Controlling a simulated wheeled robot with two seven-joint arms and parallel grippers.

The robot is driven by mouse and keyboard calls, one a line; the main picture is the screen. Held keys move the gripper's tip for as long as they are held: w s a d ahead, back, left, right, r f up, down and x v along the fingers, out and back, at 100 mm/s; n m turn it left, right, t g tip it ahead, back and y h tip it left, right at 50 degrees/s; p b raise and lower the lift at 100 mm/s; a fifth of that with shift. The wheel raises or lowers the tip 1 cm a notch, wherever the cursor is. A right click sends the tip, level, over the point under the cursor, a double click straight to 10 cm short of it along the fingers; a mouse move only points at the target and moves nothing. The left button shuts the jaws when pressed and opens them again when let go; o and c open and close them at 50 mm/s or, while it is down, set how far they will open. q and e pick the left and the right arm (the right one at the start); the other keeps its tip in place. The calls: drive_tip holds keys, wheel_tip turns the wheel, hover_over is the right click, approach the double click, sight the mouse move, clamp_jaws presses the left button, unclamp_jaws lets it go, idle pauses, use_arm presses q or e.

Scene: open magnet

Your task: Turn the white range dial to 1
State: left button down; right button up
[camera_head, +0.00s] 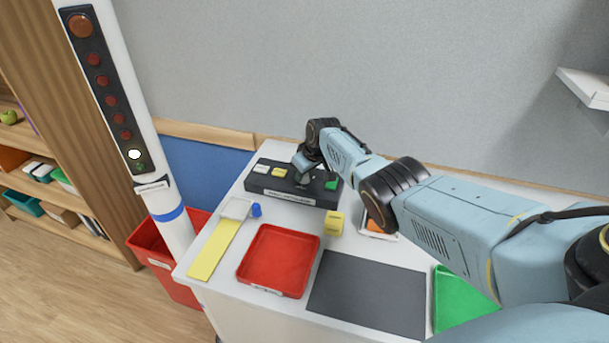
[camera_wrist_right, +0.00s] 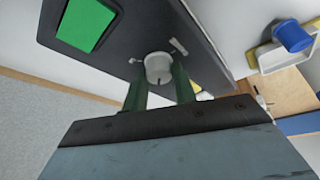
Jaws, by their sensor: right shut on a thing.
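The white range dial (camera_wrist_right: 158,68) sits on the dark control box (camera_wrist_right: 135,42), with a small dark mark on its near edge. Small pale marks flank it on the panel; I cannot read any numbers. My right gripper (camera_wrist_right: 160,88) is shut on the dial, one green finger on each side. In the head view the control box (camera_head: 316,198) stands at the back of the white table. My right gripper (camera_head: 303,177) is over its middle there and hides the dial. My left gripper is not in view.
A green button (camera_head: 331,185) is right of my gripper, with white (camera_head: 261,169) and yellow (camera_head: 279,173) ones left. A red tray (camera_head: 278,259), yellow block (camera_head: 334,223), blue knob-like piece (camera_head: 256,210) and dark mat (camera_head: 368,293) lie in front. A white post (camera_head: 174,227) rises at left.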

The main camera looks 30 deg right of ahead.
drive_tip(key=shift+n+y+b, duration=0.3)
drive_tip(key=shift+n+b, duration=0.2)
drive_tip(key=shift+n, duration=0.3)
drive_tip(key=shift+o, duration=0.2)
drive_tip(key=shift+c, duration=0.2)
drive_tip(key=o, duration=1)
drive_tip(key=shift+r, duration=0.15)
